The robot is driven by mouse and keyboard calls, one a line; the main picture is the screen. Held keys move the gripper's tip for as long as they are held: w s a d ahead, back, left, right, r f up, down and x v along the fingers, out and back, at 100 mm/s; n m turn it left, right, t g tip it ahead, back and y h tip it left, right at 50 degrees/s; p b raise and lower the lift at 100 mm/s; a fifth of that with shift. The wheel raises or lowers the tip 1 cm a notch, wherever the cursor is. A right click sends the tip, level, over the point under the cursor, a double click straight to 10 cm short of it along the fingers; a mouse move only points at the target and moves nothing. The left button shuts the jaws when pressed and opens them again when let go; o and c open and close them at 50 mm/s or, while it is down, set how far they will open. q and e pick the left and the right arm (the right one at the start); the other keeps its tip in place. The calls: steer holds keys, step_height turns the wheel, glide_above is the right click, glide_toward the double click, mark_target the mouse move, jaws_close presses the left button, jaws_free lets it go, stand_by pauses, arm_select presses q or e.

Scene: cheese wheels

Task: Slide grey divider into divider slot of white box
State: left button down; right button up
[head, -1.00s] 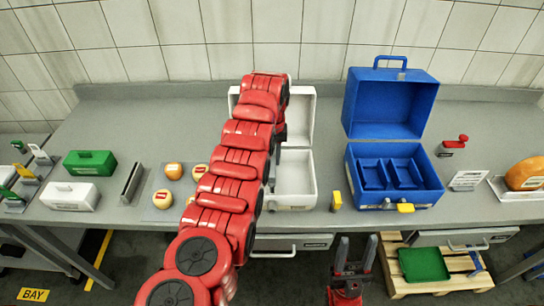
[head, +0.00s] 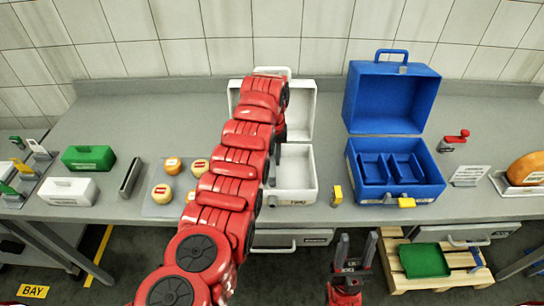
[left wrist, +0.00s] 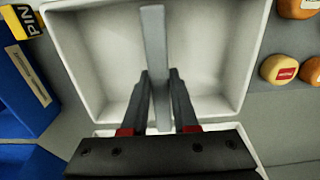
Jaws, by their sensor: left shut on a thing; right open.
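The white box (head: 311,177) stands open on the counter, its lid raised at the back. My left arm hides its left part in the head view. In the left wrist view, the white box (left wrist: 90,70) lies below my left gripper (left wrist: 159,74), which is shut on the grey divider (left wrist: 153,32). The divider is a thin strip on edge, held over the box's interior. I cannot tell whether it has entered the slot, which I cannot make out. My right gripper (head: 356,241) is open and empty, low in front of the counter.
An open blue case (head: 437,178) stands to the right of the white box, with a small yellow block (head: 336,195) between them. Several cheeses lie on a board (head: 152,208) to the left. Farther left are a narrow grey holder (head: 131,177) and green (head: 88,158) and white (head: 68,190) containers.

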arm_select(q)
steer(key=shift+f, duration=0.45)
steer(key=c, duration=0.6)
jaws_free()
steer(key=shift+r+b, duration=0.3)
steer(key=shift+b, duration=0.1)
step_height(320, 180, up, 9)
steer(key=shift+a+f+b, duration=0.1)
steer(key=shift+f+b, duration=0.05)
steer(key=shift+b, duration=0.85)
step_height(320, 180, up, 8)
steer(key=p, duration=0.8)
